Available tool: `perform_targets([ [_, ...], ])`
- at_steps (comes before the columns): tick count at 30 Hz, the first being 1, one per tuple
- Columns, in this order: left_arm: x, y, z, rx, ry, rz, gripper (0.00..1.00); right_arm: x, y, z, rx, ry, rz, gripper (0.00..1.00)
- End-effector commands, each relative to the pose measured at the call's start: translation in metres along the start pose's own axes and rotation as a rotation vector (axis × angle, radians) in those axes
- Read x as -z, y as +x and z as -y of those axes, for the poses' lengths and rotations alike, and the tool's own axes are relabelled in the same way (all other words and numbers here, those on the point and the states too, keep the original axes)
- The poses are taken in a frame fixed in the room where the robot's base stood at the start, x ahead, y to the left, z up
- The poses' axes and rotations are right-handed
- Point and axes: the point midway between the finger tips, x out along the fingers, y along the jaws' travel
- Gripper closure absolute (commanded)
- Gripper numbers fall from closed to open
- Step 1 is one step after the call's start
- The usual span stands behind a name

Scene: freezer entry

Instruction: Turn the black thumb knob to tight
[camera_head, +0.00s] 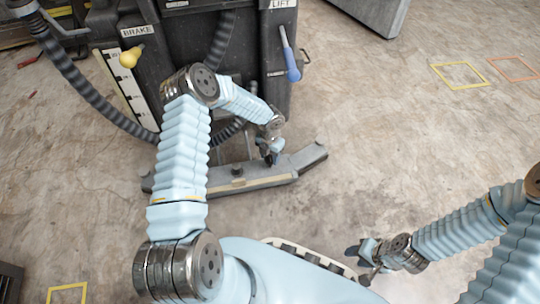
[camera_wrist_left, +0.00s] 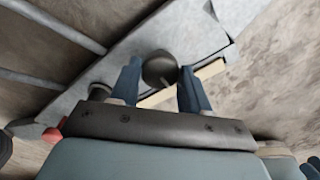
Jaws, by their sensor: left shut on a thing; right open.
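The black thumb knob (camera_wrist_left: 159,68) sits on a grey bar (camera_head: 308,157) that lies low in front of the dark machine. In the left wrist view the knob's round top is between the two blue fingers of my left gripper (camera_wrist_left: 160,80). My left gripper (camera_head: 271,158) is shut on it from above, over the right half of the bar, and mostly hides the knob in the head view. No readable tight mark shows. My right gripper (camera_head: 362,254) is open and empty, low over the floor at the lower right.
A second black knob (camera_head: 237,170) stands on the bar's middle. The machine has a yellow-knobbed BRAKE lever (camera_head: 130,58) and a blue LIFT lever (camera_head: 291,66). A ribbed hose (camera_head: 85,85) hangs at the left.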

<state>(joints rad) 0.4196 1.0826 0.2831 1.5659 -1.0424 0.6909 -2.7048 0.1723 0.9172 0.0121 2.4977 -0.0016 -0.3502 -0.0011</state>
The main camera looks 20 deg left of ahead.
Motion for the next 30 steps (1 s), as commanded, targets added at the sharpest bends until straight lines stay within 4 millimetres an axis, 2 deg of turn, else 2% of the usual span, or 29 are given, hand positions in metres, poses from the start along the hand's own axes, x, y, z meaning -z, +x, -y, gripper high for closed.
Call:
perform_targets([
  [5, 0.000, 0.000, 0.000, -0.001, 0.002, 0.000, 0.84, 0.000, 0.000, 0.000, 0.000, 0.000, 0.000, 0.57],
  [6, 0.000, 0.000, 0.000, -0.001, 0.002, 0.000, 0.52, 0.000, 0.000, 0.000, 0.000, 0.000, 0.000, 0.57],
  [11, 0.000, 0.000, 0.000, 0.000, 0.001, 0.000, 0.29, 0.000, 0.000, 0.000, 0.000, 0.000, 0.000, 0.57],
  [19, 0.000, -0.001, 0.000, -0.001, 0.000, 0.000, 0.29, 0.000, 0.000, 0.000, 0.000, 0.000, 0.000, 0.57],
  [22, 0.000, -0.008, 0.000, -0.001, 0.000, 0.001, 0.29, 0.000, -0.003, 0.001, 0.000, 0.000, 0.000, 0.57],
  [26, 0.000, -0.032, -0.001, -0.002, -0.001, 0.002, 0.29, 0.000, -0.009, 0.003, 0.000, 0.000, 0.002, 0.57],
  [30, -0.001, -0.068, 0.000, -0.002, -0.001, 0.003, 0.29, -0.001, -0.017, 0.006, 0.000, -0.001, 0.004, 0.57],
])
